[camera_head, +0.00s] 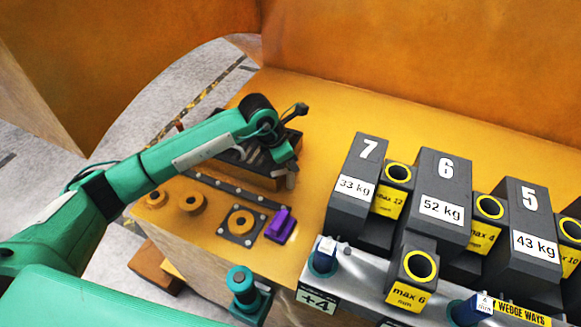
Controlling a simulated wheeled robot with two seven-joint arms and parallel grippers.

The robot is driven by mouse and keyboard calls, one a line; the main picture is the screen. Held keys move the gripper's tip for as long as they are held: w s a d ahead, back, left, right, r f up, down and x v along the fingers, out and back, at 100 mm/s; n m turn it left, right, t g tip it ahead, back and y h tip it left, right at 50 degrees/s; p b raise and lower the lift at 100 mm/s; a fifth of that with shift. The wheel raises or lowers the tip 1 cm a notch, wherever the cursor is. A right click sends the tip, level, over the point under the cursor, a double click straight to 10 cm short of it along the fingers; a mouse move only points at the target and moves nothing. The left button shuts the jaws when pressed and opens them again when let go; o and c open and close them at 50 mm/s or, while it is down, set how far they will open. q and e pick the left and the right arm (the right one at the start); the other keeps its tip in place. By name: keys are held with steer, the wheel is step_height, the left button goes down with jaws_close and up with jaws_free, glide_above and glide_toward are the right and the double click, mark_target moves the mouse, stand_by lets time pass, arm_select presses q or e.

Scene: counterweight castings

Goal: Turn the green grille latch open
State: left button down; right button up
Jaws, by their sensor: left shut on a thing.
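My left arm reaches in from the left, and my left gripper (270,160) is over the right part of a dark, slatted box with orange sides (262,182), the grille. The gripper is shut on a small part there, at the place of the green grille latch. My green wrist and fingers cover most of that part, so its shape and turn angle cannot be told. My right gripper is not in view.
The orange surface behind is clear.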

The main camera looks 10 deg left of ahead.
arm_select(q)
steer(key=n+b, duration=0.2)
steer(key=n+t+y+b, duration=0.1)
steer(key=n+b, duration=0.2)
steer(key=shift+f+n+t+y+b, duration=0.25)
steer(key=shift+n+t+y+b, duration=0.05)
steer(key=shift+y+b, duration=0.1)
steer(key=shift+r+n+y+b, duration=0.1)
steer(key=shift+n+y+b, duration=0.3)
steer(key=shift+n+b, duration=0.65)
steer(key=shift+r+n+t+y+b, duration=0.15)
steer(key=shift+n+t+y+b, duration=0.15)
steer(key=shift+n+b, duration=0.45)
steer(key=c, duration=1.3)
jaws_free()
